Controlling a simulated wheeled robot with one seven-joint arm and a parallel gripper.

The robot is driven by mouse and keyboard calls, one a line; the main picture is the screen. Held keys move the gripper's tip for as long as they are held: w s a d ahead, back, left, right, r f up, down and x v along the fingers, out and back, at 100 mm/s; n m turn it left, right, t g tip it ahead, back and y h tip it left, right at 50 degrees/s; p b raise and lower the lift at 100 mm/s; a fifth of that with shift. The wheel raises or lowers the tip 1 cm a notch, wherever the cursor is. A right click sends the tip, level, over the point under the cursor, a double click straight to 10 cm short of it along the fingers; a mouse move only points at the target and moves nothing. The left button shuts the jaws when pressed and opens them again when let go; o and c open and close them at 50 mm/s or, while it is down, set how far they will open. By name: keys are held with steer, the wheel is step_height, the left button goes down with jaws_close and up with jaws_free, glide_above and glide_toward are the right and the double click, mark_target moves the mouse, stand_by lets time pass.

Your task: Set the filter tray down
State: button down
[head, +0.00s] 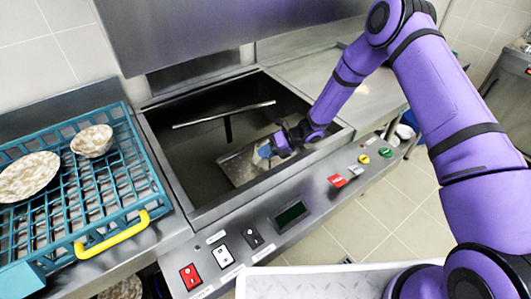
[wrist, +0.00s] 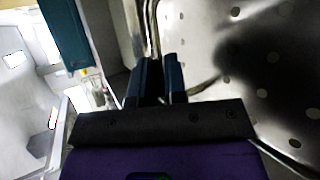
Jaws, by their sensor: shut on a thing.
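The filter tray (head: 238,168) is a grey metal piece inside the open steel basin (head: 205,216), tilted toward the lower right part of the well. My gripper (head: 267,150) reaches into the basin from the right and is shut on the tray's upper right edge. In the wrist view, the two dark blue fingers (wrist: 161,66) stand close together at a metal rim. The tray's perforated plate (wrist: 202,28) spreads to the right there, partly in shadow. I cannot tell whether the tray touches the basin floor.
A blue dish rack (head: 118,187) with a yellow handle (head: 112,236) holds bowls at the left. A control panel (head: 290,213) with switches and buttons runs along the front. The counter (head: 345,90) at back right is clear.

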steer(key=c, duration=1.2)
jaws_free()
steer(key=shift+o, duration=0.2)
steer(key=shift+d, duration=0.1)
steer(key=v, duration=1.2)
steer(key=shift+r, duration=0.1)
